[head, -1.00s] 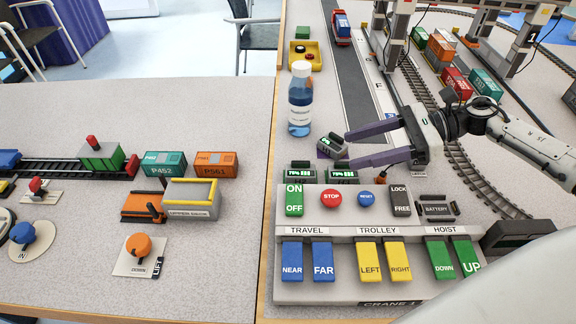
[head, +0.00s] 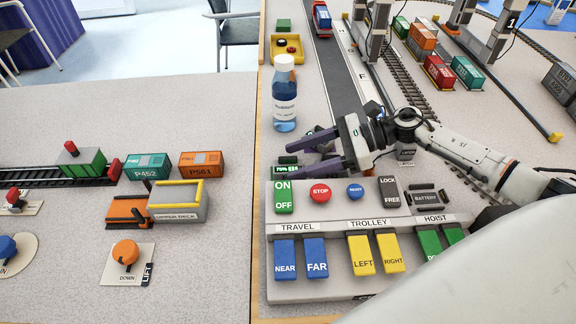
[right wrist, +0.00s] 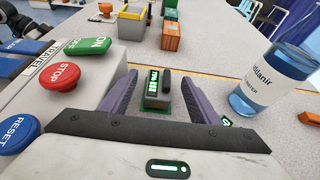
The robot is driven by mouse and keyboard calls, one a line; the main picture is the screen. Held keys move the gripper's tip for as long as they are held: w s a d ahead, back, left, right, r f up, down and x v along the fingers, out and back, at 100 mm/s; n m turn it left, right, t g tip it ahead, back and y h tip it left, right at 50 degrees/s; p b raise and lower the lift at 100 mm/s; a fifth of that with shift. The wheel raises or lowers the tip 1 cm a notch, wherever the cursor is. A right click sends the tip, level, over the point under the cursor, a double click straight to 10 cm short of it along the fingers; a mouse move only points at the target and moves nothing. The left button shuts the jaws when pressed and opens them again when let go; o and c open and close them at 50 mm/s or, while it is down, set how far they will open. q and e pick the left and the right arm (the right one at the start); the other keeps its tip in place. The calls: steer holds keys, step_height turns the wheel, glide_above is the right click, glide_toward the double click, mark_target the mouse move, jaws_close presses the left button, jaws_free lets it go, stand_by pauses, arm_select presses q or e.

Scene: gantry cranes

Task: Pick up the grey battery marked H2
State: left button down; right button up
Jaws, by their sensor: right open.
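My right gripper (head: 291,159) is open, its two purple fingers pointing left just behind the control panel. In the right wrist view its fingers (right wrist: 160,93) stand on either side of a small dark grey battery-like block (right wrist: 166,84) with a lit green display, apart from it. In the head view a green 75% display (head: 286,170) shows near the lower fingertip; the rest there is partly hidden by the fingers. Another small green-lit piece (right wrist: 226,122) shows outside the right finger in the wrist view, mostly hidden. I cannot read an H2 mark.
The control panel (head: 330,228) with buttons lies in front of the gripper. A blue water bottle (head: 284,95) stands close behind the fingers. The orange container P561 (head: 201,164) and a grey-yellow bin (head: 180,213) stand to the left. Crane legs and rails are at the back right.

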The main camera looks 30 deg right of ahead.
steer(key=shift+w+a, duration=0.1)
steer(key=shift+a, duration=0.05)
steer(key=c, duration=1.3)
